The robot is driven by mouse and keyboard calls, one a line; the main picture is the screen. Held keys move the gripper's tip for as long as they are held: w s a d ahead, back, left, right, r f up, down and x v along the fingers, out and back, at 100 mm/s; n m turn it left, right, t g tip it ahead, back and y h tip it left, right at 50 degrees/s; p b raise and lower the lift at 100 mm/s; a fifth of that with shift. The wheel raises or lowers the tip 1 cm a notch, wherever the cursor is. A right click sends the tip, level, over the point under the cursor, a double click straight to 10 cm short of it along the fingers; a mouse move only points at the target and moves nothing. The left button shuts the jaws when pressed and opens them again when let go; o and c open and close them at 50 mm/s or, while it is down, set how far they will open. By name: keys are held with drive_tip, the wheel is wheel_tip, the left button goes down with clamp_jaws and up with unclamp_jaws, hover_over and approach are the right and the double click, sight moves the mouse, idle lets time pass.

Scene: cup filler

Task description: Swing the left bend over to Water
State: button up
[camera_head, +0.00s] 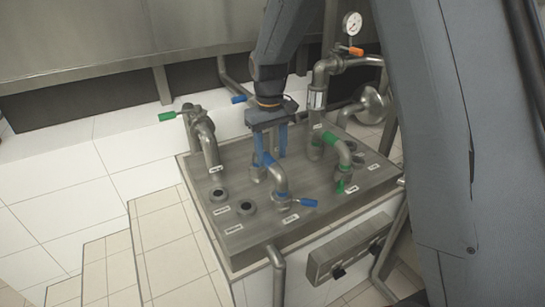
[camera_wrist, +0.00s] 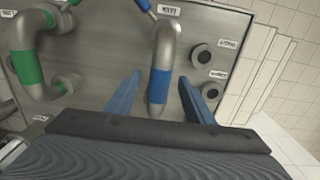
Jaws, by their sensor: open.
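The left bend, a steel U-shaped pipe with a blue band (camera_head: 280,179), stands on the steel plate (camera_head: 232,228). Its front end is at a port beside a blue handle (camera_head: 305,202). In the wrist view the bend (camera_wrist: 164,52) runs up between the fingers of my gripper (camera_wrist: 160,79). My gripper is open, pointing down, one finger on each side of the blue band, with visible gaps. In the head view my gripper (camera_head: 270,153) is over the rear part of the bend. The small labels are too blurred to tell which port is Water.
A green-banded bend (camera_head: 341,152) stands to the right. Two open ports (camera_head: 218,194) (camera_head: 248,207) lie to the left, each beside a label. A grey pipe (camera_head: 207,143) with a green handle (camera_head: 167,117) rises at the back left. A pressure gauge (camera_head: 352,23) is behind.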

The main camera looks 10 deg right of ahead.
wheel_tip(320, 180, down, 2)
drive_tip(key=shift+d, duration=0.1)
drive_tip(key=shift+f, duration=0.3)
clamp_jaws()
